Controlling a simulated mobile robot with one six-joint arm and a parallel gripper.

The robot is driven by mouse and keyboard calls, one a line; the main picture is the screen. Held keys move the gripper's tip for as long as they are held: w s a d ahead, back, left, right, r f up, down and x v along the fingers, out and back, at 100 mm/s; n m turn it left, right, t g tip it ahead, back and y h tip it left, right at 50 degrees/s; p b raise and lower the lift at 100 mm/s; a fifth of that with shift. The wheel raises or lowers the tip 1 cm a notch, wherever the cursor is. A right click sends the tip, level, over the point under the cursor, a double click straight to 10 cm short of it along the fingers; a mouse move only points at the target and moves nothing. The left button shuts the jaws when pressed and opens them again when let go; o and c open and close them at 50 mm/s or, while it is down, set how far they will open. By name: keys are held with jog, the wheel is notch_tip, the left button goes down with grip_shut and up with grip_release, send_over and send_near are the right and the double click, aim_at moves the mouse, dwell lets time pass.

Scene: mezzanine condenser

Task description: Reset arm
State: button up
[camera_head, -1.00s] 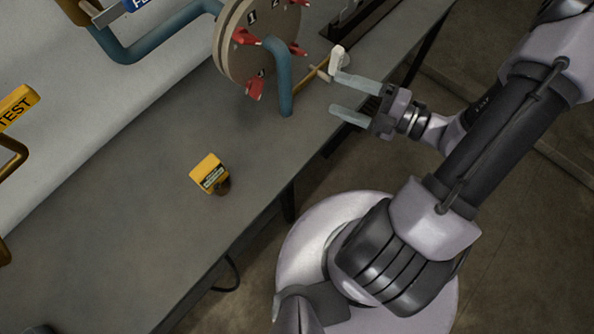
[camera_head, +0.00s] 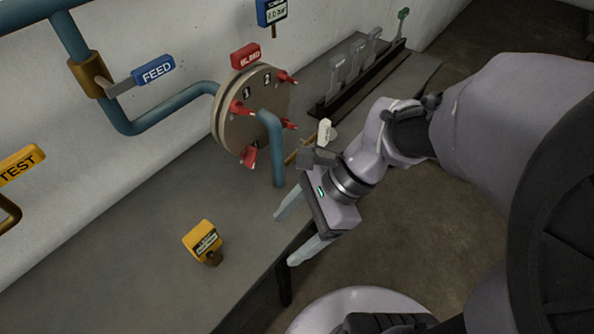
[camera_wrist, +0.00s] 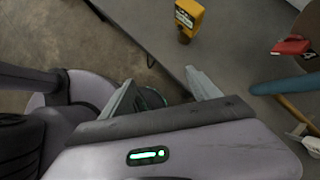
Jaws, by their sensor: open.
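My gripper (camera_head: 291,229) is open and empty in the head view. Its two pale fingers point down and left, over the front edge of the grey bench (camera_head: 150,265). In the wrist view the fingers of my gripper (camera_wrist: 165,90) are spread apart, with nothing between them. My arm reaches in from the right of the head view.
A round flange plate (camera_head: 240,125) with red clamps and a blue pipe stands behind my gripper. A yellow gauge-like device (camera_head: 203,238) sits on the bench to its left, also in the wrist view (camera_wrist: 189,16). A dark rack (camera_head: 365,80) stands at the back right.

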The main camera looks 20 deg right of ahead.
jog(key=shift+w+r, duration=0.1)
notch_tip(320, 180, up, 8)
jog(key=d+n+t+h, duration=0.1)
jog(key=n+t+h, duration=0.4)
jog(key=n, duration=0.9)
jog(key=shift+s, duration=0.25)
dwell(0.5)
